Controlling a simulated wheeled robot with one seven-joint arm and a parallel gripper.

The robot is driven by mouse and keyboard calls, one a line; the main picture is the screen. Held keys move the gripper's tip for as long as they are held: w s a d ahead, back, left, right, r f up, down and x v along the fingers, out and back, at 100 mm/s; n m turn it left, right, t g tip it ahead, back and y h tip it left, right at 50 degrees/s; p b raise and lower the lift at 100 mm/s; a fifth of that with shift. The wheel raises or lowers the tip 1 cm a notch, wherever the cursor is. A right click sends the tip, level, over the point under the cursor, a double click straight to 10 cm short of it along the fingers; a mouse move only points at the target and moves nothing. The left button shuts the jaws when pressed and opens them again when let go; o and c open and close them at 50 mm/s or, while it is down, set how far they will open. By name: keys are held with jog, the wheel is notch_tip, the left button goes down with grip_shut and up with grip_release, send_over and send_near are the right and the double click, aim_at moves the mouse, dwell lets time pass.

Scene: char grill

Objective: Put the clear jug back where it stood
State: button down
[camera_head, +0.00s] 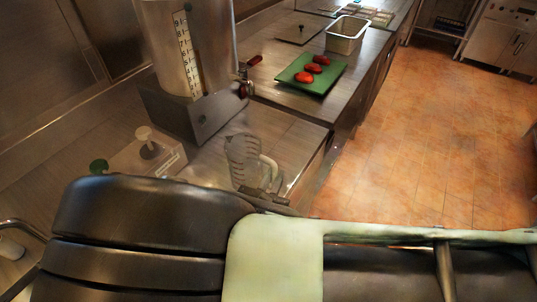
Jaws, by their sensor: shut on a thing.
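The clear jug (242,160) is a small see-through vessel with a pale handle on its right side. It is upright or nearly so, in front of the big metal urn and over the counter near its right edge. I cannot tell whether its base touches the counter. My gripper (264,194) is at the jug's lower right and shut on it, seemingly by the handle. The fingertips are small and partly hidden, and my arm covers the area below.
A large metal urn (158,45) with a scale and a red-handled tap (247,82) stands behind the jug. A green board (311,76) with tomatoes and a metal pan (346,35) are farther back. Open floor (430,120) is right.

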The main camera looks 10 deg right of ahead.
jog(key=shift+f+b, duration=0.6)
jog(key=shift+f, duration=0.65)
jog(key=shift+f, duration=0.1)
jog(key=shift+f, duration=0.1)
jog(key=c, duration=1.5)
grip_release()
jog(key=shift+o, duration=0.2)
jog(key=shift+r, duration=0.25)
